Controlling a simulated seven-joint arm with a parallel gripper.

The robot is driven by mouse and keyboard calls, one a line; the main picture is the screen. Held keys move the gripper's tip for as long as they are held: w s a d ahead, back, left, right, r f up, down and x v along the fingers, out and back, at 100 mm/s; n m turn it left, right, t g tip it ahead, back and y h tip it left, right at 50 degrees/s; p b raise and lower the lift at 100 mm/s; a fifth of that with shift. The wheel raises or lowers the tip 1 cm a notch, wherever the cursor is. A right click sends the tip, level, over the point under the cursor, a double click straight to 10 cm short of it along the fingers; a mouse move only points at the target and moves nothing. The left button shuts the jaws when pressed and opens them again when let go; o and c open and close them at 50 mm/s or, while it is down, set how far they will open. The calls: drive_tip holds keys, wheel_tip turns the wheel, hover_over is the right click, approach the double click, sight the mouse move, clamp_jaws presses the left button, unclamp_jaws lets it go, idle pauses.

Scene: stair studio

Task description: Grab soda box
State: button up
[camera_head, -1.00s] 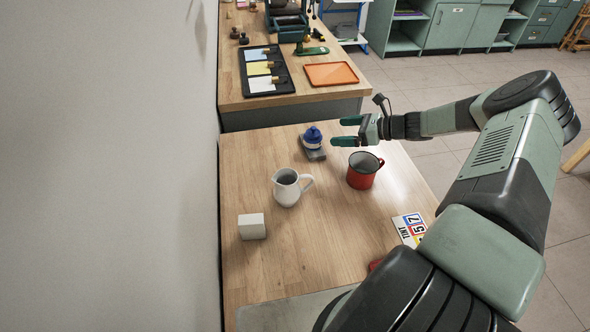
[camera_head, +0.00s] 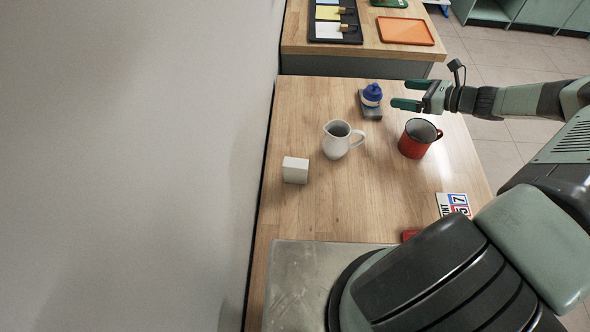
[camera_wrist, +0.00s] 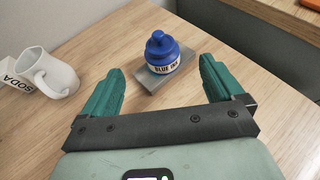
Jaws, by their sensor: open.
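The soda box is a small white box (camera_head: 295,170) on the wooden table, left of the white pitcher in the head view. In the wrist view the box (camera_wrist: 14,76) shows at the left edge with the word SODA, partly cut off and partly behind the pitcher. My gripper (camera_head: 406,95) is open and empty above the far right part of the table, away from the box. In the wrist view its green fingers (camera_wrist: 160,88) are spread, with a blue ink bottle (camera_wrist: 162,54) beyond and between them.
The white pitcher (camera_head: 340,139) stands between the box and my gripper. The ink bottle (camera_head: 372,95) sits on a grey block (camera_head: 371,112). A red mug (camera_head: 418,138) stands below my gripper in the picture. Table left of the box is bare.

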drive_tip(key=c, duration=0.6)
